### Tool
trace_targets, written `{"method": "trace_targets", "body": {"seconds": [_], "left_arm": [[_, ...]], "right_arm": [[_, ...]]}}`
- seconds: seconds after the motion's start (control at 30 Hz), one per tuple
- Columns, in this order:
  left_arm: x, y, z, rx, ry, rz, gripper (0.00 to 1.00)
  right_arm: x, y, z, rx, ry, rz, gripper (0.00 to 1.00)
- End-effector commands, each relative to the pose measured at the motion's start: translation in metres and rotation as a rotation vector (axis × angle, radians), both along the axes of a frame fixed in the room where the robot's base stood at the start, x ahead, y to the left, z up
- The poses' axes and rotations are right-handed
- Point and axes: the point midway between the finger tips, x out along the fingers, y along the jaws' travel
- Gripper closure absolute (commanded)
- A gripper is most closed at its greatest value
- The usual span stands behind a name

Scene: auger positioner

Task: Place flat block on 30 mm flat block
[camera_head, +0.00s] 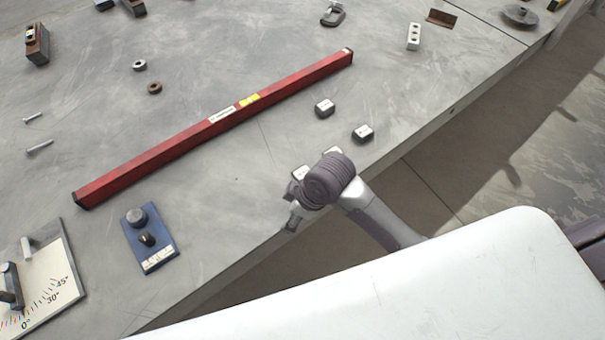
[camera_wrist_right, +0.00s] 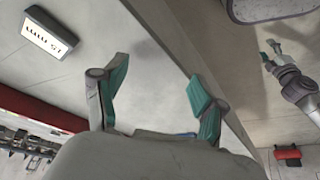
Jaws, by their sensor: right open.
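Small pale blocks with dark sides and labelled tops lie on the grey table, one flat block (camera_head: 325,108) by the red bar and another (camera_head: 363,133) nearer the table edge. A further block (camera_head: 300,173) is partly hidden beside my right gripper (camera_head: 294,208). I cannot read which is 30 mm in the head view. In the right wrist view, a block with an upside-down label that seems to read 15 mm (camera_wrist_right: 50,33) lies outside the fingers. My right gripper (camera_wrist_right: 160,85) is open and empty. My left gripper (camera_wrist_right: 270,52) shows small, its opening unclear.
A long red level (camera_head: 215,125) lies across the table. A blue plate with knobs (camera_head: 150,240) and an angle-marked board (camera_head: 45,280) are at lower left. Washers (camera_head: 154,88), bolts (camera_head: 40,147) and a white block with holes (camera_head: 414,36) lie farther off. The table edge runs close by.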

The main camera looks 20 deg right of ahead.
Motion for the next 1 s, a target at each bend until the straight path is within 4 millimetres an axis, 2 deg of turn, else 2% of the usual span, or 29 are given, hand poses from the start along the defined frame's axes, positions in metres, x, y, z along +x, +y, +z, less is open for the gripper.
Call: {"method": "trace_targets", "body": {"seconds": [0.03,0.13,0.23,0.4,0.5,0.63,0.77,0.87,1.0], "left_arm": [[0.002,0.000,0.000,-0.001,-0.003,0.000,0.46],[0.004,0.000,0.001,0.000,-0.006,0.000,0.46],[0.004,0.000,0.001,0.000,-0.006,0.000,0.46],[0.002,0.000,0.000,-0.001,-0.003,0.000,0.46],[0.001,0.000,0.000,0.000,-0.002,0.000,0.46],[0.001,0.000,0.000,0.000,-0.002,0.000,0.46],[0.000,0.000,0.001,0.000,0.000,0.000,0.46],[-0.001,0.000,0.002,0.000,0.001,0.000,0.46],[-0.001,0.000,0.005,0.000,0.002,0.000,0.46]], "right_arm": [[0.012,0.003,0.008,-0.019,-0.014,0.072,0.29],[0.033,0.007,0.024,-0.067,-0.027,0.247,0.29],[0.055,0.002,0.043,-0.139,-0.027,0.440,0.29],[0.088,-0.026,0.080,-0.270,0.007,0.698,0.29],[0.102,-0.044,0.100,-0.323,0.033,0.792,0.29],[0.112,-0.061,0.118,-0.360,0.063,0.861,0.29],[0.114,-0.066,0.120,-0.369,0.075,0.885,0.29],[0.113,-0.066,0.106,-0.369,0.080,0.888,0.29],[0.113,-0.066,0.077,-0.369,0.078,0.886,0.29]]}}
